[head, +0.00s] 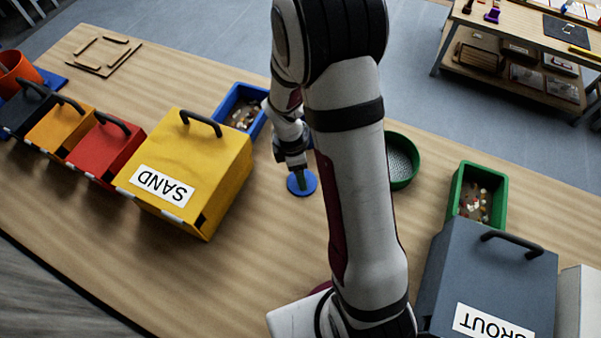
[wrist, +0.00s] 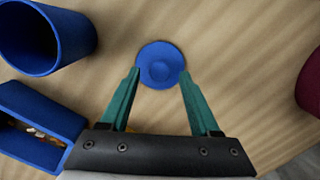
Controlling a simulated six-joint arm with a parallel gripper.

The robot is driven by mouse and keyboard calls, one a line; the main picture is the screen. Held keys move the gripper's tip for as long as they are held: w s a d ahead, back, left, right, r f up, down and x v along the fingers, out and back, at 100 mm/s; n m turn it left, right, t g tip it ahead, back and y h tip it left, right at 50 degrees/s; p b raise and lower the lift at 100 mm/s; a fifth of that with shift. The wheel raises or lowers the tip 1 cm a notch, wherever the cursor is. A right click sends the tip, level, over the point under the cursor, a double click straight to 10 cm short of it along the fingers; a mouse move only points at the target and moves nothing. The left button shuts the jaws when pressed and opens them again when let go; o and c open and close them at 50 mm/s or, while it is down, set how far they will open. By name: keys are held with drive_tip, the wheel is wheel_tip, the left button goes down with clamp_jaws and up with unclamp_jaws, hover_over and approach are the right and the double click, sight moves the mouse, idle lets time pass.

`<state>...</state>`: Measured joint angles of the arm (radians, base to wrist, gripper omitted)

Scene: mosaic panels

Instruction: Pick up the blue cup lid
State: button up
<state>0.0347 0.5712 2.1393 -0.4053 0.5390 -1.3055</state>
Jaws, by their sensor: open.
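The blue cup lid (head: 302,184) is a flat round disc lying on the wooden table, with a small raised round part at its middle. In the wrist view the lid (wrist: 160,65) lies just beyond my fingertips, centred between them. My gripper (wrist: 160,80) has its two green fingers spread apart, with nothing held. In the head view my gripper (head: 300,180) points down over the lid and hides part of it. A blue cup (wrist: 42,38) shows at the upper left of the wrist view; my arm mostly hides that area in the head view.
A blue bin (head: 240,108) with small pieces stands behind the yellow SAND box (head: 190,165). A green round dish (head: 403,160), a green bin (head: 478,195) and the grey GROUT box (head: 490,280) stand to the right. Bare table surrounds the lid.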

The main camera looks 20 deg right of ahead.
wheel_tip(320, 180, down, 2)
drive_tip(key=shift+d, duration=0.1)
clamp_jaws()
idle(0.4)
